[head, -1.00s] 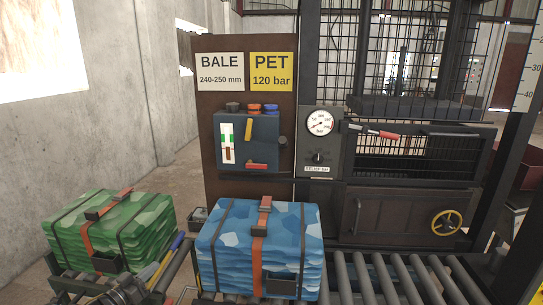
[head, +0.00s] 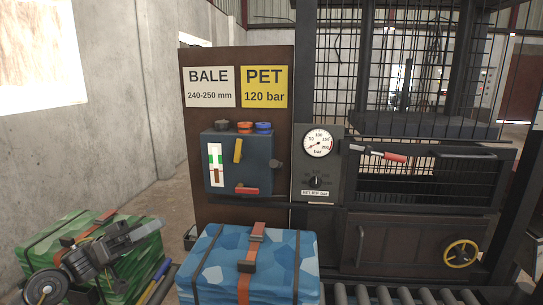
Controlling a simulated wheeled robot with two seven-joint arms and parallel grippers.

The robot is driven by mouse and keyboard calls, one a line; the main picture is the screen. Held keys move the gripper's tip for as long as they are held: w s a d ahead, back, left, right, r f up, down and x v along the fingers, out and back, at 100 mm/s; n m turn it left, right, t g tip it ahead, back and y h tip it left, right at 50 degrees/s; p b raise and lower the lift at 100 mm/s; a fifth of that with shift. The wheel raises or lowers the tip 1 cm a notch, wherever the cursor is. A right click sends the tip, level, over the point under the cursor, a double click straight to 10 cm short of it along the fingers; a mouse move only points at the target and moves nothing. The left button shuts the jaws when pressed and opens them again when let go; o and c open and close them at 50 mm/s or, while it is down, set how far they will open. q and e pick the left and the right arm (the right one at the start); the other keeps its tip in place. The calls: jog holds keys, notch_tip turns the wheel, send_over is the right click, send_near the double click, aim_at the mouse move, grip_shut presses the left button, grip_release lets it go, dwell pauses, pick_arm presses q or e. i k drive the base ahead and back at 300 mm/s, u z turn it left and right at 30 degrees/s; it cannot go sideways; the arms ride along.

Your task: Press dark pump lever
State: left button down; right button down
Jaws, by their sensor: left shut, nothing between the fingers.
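A dark blue pump box (head: 237,165) is fixed to the brown panel left of the press. A dark knob-like piece (head: 276,163) sticks out of its right side; I cannot tell for sure whether this is the dark pump lever. A yellow lever (head: 238,150) and a red lever (head: 246,190) are on its front. Black, orange and blue caps (head: 244,127) sit on top. My left gripper (head: 157,229) is shut and empty, in front of the green bale, below and left of the box and apart from it. My right gripper is out of view.
A blue strapped bale (head: 215,265) stands on rollers below the box. A green bale (head: 40,243) is at lower left. A pressure gauge (head: 318,142), a red-handled latch (head: 393,157) and a yellow handwheel (head: 461,253) are on the press at right.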

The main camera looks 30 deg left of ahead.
aim_at(274, 164)
jog(key=i, duration=1.1)
